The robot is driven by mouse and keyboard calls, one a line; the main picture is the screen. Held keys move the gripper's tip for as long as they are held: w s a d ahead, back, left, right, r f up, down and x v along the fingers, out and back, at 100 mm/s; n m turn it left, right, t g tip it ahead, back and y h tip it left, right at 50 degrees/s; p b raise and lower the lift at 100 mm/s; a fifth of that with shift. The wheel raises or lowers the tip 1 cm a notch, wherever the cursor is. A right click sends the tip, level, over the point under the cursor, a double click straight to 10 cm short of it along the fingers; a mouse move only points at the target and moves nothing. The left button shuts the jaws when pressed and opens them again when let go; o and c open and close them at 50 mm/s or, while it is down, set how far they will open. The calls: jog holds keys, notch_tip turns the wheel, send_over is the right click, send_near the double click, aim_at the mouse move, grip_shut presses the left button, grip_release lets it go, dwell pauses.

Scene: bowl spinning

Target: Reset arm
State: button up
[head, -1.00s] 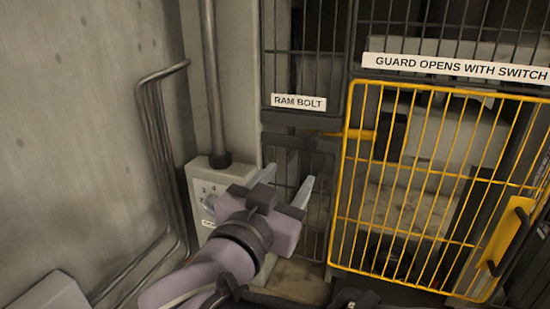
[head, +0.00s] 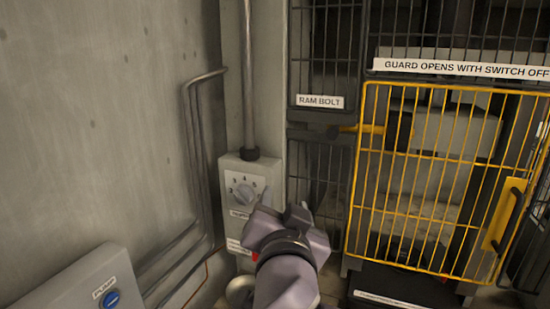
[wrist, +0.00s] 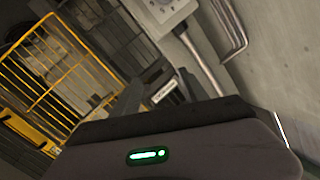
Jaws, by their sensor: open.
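In the wrist view, the dark gripper body with a green light fills the bottom, and one finger (wrist: 128,100) points up. The box with its dial also shows at the top of the wrist view (wrist: 165,10).
A yellow mesh guard (head: 437,85) stands at the right, with a yellow handle plate (head: 503,215). A yellow bolt (head: 365,128) lies near the RAM BOLT label (head: 320,101). A pump box (head: 80,285) with a blue button is at lower left. Pipes (head: 192,130) run along the concrete wall.

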jog(key=s+d+f+g+b, duration=0.2)
jog(key=s+f+g+b, duration=0.1)
jog(key=s+f, duration=0.4)
jog(key=s+d+f+g+y+b, duration=0.1)
jog(key=s+d+f+g+b, duration=0.2)
jog(key=s+f, duration=0.4)
jog(key=s+d+f+n+g+y+b, duration=0.1)
jog(key=s+d+f+g+b, duration=0.2)
jog(key=f, duration=1.3)
jog(key=s+g+b, duration=0.2)
jog(key=s, duration=0.2)
jog(key=shift+s, duration=0.25)
jog(key=shift+d, duration=0.1)
